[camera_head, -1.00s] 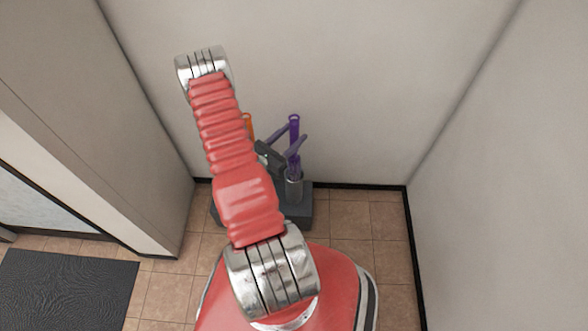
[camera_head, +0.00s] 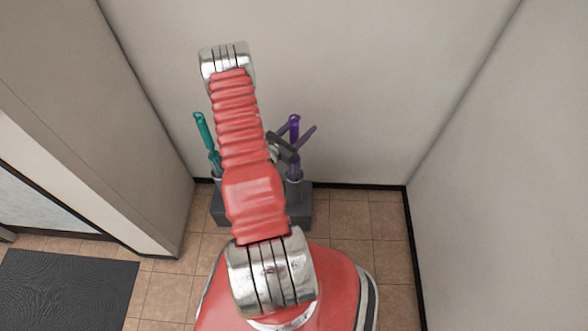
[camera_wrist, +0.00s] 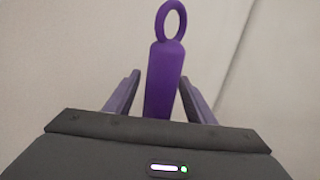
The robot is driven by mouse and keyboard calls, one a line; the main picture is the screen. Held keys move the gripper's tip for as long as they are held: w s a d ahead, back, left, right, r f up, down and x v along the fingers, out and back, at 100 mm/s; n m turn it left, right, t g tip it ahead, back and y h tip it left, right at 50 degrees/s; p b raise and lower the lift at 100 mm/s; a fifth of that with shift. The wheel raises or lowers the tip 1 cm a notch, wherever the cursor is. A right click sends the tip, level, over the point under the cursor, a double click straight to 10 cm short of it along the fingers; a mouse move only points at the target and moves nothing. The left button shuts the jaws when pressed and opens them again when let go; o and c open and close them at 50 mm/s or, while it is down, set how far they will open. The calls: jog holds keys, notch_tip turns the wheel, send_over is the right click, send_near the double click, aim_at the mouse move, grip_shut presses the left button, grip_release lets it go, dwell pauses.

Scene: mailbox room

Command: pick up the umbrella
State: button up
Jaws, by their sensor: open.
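A purple umbrella (camera_head: 294,121) with a ring at the top of its handle stands upright in the dark stand (camera_head: 303,207) by the back wall. In the wrist view the purple handle (camera_wrist: 164,75) rises between the two fingers of my gripper (camera_wrist: 160,80). The fingers are open, one on each side, with gaps to the handle. In the head view my gripper (camera_head: 298,129) is at the upper part of this umbrella, and its dark body hides some of the handle.
A teal umbrella (camera_head: 204,132) stands at the left of the same stand. My arm hides the stand's middle. Walls close in behind and on the right; a grey cabinet or wall corner (camera_head: 120,130) is on the left. A dark mat (camera_head: 68,292) lies on the tiled floor.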

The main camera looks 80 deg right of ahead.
dwell(0.4)
grip_shut()
dwell(0.4)
